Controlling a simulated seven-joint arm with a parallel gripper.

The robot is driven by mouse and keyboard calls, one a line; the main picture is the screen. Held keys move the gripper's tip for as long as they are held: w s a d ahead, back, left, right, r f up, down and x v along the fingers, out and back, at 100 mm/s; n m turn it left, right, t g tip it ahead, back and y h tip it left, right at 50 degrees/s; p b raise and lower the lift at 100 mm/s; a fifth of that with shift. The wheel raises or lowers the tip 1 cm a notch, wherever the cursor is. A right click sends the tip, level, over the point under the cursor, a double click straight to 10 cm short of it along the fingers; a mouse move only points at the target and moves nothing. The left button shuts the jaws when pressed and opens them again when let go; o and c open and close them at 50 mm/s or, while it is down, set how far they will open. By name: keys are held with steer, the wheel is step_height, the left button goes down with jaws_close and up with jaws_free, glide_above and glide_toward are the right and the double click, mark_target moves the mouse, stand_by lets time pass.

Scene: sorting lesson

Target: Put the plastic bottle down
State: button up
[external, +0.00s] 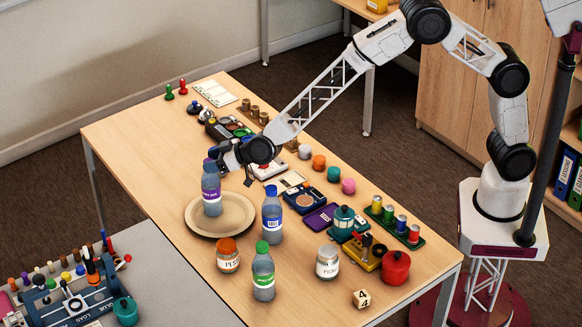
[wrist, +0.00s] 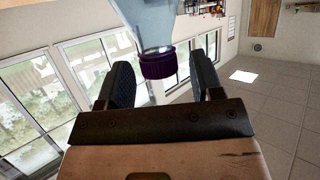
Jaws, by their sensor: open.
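The plastic bottle (external: 212,190) has a purple cap and a purple label. It stands upright on a round tan plate (external: 194,224) in the external view. My gripper (external: 218,157) is at the bottle's top, beside its cap. In the wrist view the bottle (wrist: 150,22) and its purple cap (wrist: 158,66) show between the two fingers of my gripper (wrist: 163,70). The fingers are open, with a gap visible on each side of the cap. The bottle's lower part is out of the wrist view.
A blue-capped bottle (external: 272,215) stands just right of the plate. An orange-lidded jar (external: 228,262), a green-capped bottle (external: 263,278) and another jar (external: 327,263) stand nearer the front. Several small items crowd the table's right side. The table's left part (external: 140,150) is clear.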

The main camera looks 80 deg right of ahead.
steer(key=v, duration=1)
steer(key=shift+s+r, duration=0.2)
steer(key=shift+s, duration=0.05)
stand_by(0.7)
steer(key=s+d+r+g+y, duration=0.1)
steer(key=s+d+r+g, duration=0.15)
steer(key=s+r, duration=0.35)
steer(key=s+d+r+n+g, duration=0.1)
steer(key=s+d+r, duration=0.25)
steer(key=s, duration=0.45)
steer(key=s+d+r+g+y, duration=0.1)
steer(key=s+d+r, duration=0.35)
steer(key=s, duration=0.25)
steer(key=s+d+g, duration=0.2)
steer(key=s+d, duration=0.1)
steer(key=s, duration=0.9)
steer(key=s+d+r+g+h, duration=0.1)
steer(key=s+d, duration=0.3)
steer(key=s, duration=0.8)
steer(key=s+d+m+g+h, duration=0.1)
steer(key=s+d+g, duration=0.2)
steer(key=s, duration=0.9)
steer(key=shift+s+d+r, duration=0.15)
steer(key=shift+d+r, duration=0.05)
steer(key=shift+d, duration=0.4)
